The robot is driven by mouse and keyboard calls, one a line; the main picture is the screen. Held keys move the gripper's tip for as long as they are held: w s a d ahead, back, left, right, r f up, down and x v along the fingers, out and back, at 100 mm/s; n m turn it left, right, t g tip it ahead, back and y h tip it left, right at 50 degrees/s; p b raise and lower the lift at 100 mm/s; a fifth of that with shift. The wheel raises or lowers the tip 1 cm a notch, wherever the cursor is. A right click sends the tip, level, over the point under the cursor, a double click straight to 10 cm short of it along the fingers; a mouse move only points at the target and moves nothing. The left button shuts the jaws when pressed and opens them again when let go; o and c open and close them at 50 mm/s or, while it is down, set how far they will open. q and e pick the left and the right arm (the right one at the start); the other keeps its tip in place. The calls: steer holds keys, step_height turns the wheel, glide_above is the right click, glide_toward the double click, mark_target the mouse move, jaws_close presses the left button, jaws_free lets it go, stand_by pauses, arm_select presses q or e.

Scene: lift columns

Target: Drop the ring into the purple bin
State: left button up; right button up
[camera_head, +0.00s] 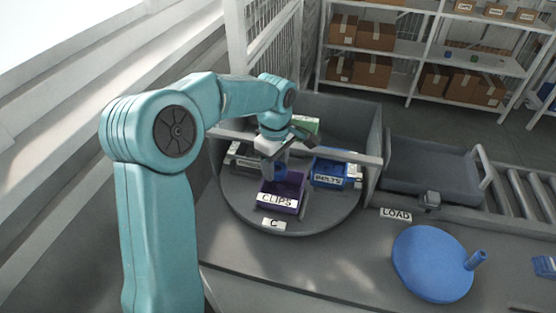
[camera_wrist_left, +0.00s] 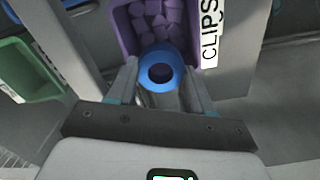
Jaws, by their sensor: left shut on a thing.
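The purple bin (camera_head: 283,190) bears a CLIPS label and sits at the front of a round grey turntable. My left gripper (camera_head: 274,166) is over the bin's back left part, pointing down. It is shut on a blue ring (camera_head: 280,171). In the left wrist view the ring (camera_wrist_left: 178,62) is held between the two fingers, its hole facing the camera. Behind it is the purple bin (camera_wrist_left: 120,35) with several purple pieces inside. The ring overlaps the bin's edge in that view; its height above the bin is hard to tell. My right gripper is not in view.
On the turntable (camera_head: 240,205) are a blue BOLTS bin (camera_head: 328,172), a green bin (camera_head: 306,125) and a grey bin (camera_head: 243,158). Grey divider walls (camera_head: 372,135) rise close to my arm. A blue disc with a peg (camera_head: 430,262) and a grey tray (camera_head: 430,172) are right.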

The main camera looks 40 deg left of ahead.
arm_select(q)
step_height(320, 180, down, 3)
steer(key=shift+a+r+b, duration=0.1)
steer(key=shift+r+b, duration=0.1)
steer(key=shift+b, duration=0.3)
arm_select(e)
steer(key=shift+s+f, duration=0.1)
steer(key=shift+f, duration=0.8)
arm_select(q)
steer(key=shift+r, duration=0.15)
steer(key=o, duration=1.1)
steer(key=shift+o, duration=0.2)
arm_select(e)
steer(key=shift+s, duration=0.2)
arm_select(q)
steer(key=shift+r, duration=0.1)
step_height(320, 180, up, 16)
steer(key=p, duration=0.1)
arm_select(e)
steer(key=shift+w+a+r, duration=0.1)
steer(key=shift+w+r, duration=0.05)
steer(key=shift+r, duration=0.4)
arm_select(q)
steer(key=shift+s, duration=0.1)
